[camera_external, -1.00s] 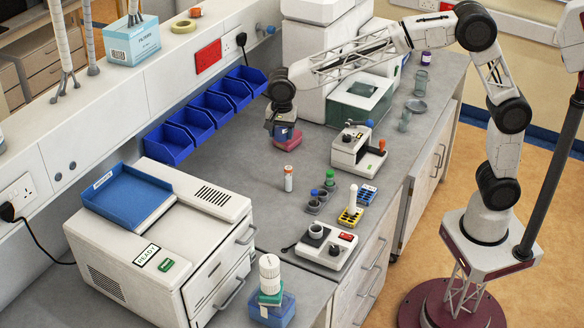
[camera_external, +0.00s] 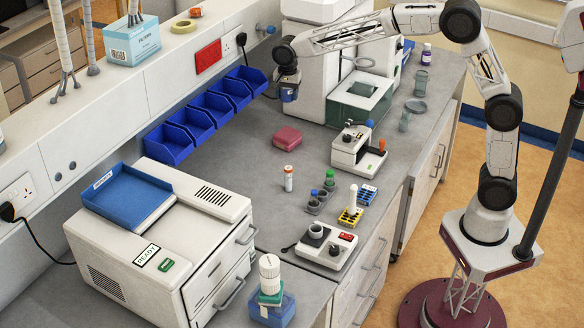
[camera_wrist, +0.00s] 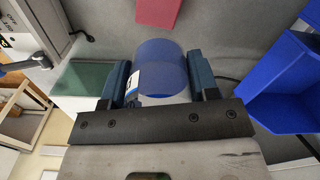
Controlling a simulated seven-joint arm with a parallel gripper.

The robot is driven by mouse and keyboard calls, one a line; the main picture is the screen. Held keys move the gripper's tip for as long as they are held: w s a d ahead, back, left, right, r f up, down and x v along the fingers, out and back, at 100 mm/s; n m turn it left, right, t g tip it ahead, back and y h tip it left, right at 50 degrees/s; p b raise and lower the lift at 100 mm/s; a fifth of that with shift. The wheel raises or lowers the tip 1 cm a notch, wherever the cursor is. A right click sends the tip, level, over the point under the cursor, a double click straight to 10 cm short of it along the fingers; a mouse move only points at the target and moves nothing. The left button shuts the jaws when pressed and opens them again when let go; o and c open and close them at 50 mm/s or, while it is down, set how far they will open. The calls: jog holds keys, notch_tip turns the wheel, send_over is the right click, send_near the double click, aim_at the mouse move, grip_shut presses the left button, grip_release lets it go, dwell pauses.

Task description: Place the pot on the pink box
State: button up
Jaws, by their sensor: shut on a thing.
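My gripper (camera_external: 289,84) is shut on a small blue pot (camera_wrist: 163,76). In the wrist view the pot sits between the two dark fingers and shows a white and blue label on its left side. In the external view the pot (camera_external: 289,95) hangs below my gripper, clear of the bench. The pink box (camera_external: 287,137) lies flat on the grey bench, below and in front of the held pot. It also shows at the top of the wrist view (camera_wrist: 158,12), apart from the pot.
Several blue bins (camera_external: 211,110) line the wall to the left. A large white machine (camera_external: 318,55) stands to the right of my gripper. A white-capped vial (camera_external: 288,178) and a small white instrument (camera_external: 357,152) stand near the pink box. The bench left of the box is clear.

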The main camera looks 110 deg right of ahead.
send_over(288, 133)
jog(key=shift+w+f, duration=0.1)
jog(key=shift+f, duration=2.4)
jog(key=shift+f, duration=0.15)
jog(key=shift+f, duration=3)
jog(key=shift+f, duration=1.85)
jog(key=shift+f, duration=0.15)
jog(key=o, duration=0.9)
